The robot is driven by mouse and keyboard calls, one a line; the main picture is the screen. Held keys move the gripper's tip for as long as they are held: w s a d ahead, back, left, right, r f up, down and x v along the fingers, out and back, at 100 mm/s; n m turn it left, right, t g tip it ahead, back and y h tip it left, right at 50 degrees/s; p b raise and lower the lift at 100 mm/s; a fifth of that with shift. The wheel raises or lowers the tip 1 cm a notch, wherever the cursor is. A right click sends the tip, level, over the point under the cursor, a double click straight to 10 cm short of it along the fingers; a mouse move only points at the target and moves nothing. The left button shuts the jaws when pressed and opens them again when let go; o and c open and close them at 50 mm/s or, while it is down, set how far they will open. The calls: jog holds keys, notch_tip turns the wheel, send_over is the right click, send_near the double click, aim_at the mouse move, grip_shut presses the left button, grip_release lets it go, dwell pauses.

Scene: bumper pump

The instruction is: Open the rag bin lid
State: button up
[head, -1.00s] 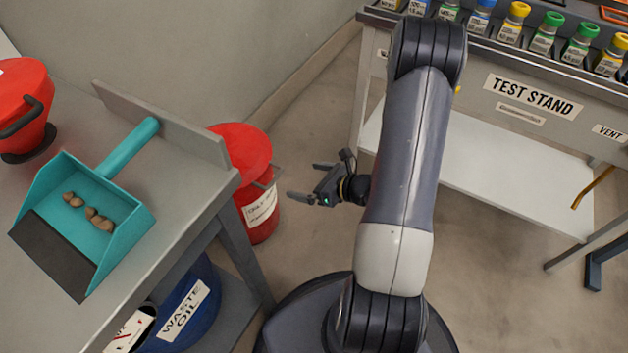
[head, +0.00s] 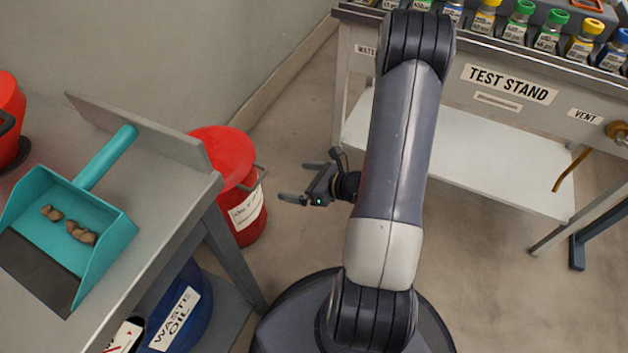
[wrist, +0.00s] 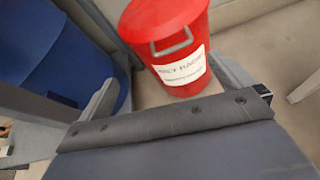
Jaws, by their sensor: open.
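The rag bin (head: 247,222) is a red round can on the floor beside the left workbench, with a white label. Its red lid (head: 225,150) is down, and a grey handle (head: 250,180) sticks out at its right side. The bin also shows in the wrist view (wrist: 175,50), upright, with the handle (wrist: 172,42) facing the camera and the lid at the top edge. My gripper (head: 292,184) is open and empty, a short way right of the bin and apart from the handle.
The left workbench (head: 150,200) bears a teal dustpan (head: 100,225) with several brown lumps and another red container (head: 8,115). A blue waste oil drum (head: 185,300) sits beneath. The test stand (head: 500,95) with bottles is at the right. Floor between is clear.

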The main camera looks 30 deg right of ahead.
jog(key=p+v, duration=0.2)
jog(key=v, duration=0.8)
dwell(0.5)
jog(key=b+x, duration=0.2)
jog(key=x, duration=0.8)
jog(key=shift+w+a, duration=0.15)
jog(key=shift+w, duration=0.05)
jog(key=shift+f, duration=0.1)
